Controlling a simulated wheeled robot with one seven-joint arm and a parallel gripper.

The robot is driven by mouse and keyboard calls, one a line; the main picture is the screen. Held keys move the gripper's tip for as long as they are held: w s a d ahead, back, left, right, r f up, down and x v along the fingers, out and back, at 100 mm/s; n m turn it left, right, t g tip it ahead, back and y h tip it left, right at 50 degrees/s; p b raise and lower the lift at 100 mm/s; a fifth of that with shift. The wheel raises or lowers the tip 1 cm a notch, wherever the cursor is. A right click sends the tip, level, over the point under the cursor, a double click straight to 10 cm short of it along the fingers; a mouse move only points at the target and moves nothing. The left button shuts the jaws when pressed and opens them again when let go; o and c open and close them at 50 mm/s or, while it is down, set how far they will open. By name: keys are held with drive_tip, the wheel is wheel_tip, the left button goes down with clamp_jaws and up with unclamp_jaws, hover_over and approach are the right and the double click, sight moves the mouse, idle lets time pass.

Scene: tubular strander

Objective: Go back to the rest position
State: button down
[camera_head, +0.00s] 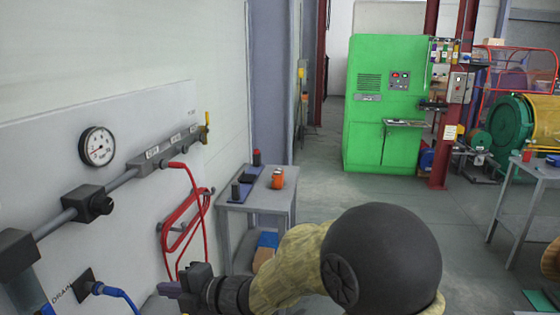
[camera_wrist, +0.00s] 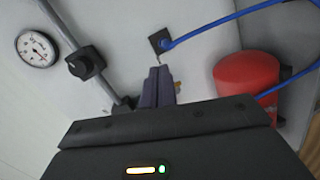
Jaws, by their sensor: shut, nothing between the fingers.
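My gripper (camera_head: 170,289) is low in the head view, close to the wall panel (camera_head: 130,130), with its fingers pointing left. In the wrist view its dark fingers (camera_wrist: 157,87) are together and empty. The fingertips appear just below the black drain fitting (camera_wrist: 160,41), where a blue hose joins it; I cannot tell if they touch it. The drain fitting also shows in the head view (camera_head: 84,284). My forearm, with a large black joint cover, fills the lower middle of the head view.
The panel carries a gauge (camera_head: 97,146), a pipe with black fittings and a red hose (camera_head: 195,215). A small grey table (camera_head: 262,196) holds orange and black items. A red tank (camera_wrist: 245,78) stands near the gripper. A green cabinet (camera_head: 385,105) is farther back; open floor lies before it.

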drive_tip(key=w+d+f+m+t+h, duration=0.2)
drive_tip(key=d+m+h, duration=0.1)
drive_tip(key=d+m, duration=0.4)
drive_tip(key=w+d+f+m+t+h+p, duration=0.15)
drive_tip(key=d+m+h, duration=0.25)
drive_tip(key=d, duration=0.5)
drive_tip(key=w+d+f+m+t+h, duration=0.1)
drive_tip(key=w+d+f+m+h, duration=0.15)
drive_tip(key=d+m, duration=0.5)
drive_tip(key=s+d+f+m+g+h, duration=0.3)
drive_tip(key=s+d+m+g+h, duration=0.2)
drive_tip(key=s+d+m, duration=0.7)
drive_tip(key=s+d+g, duration=0.1)
drive_tip(key=s+d, duration=0.1)
drive_tip(key=d, duration=0.2)
drive_tip(key=shift+s+p, duration=0.35)
drive_tip(key=shift+s, duration=0.05)
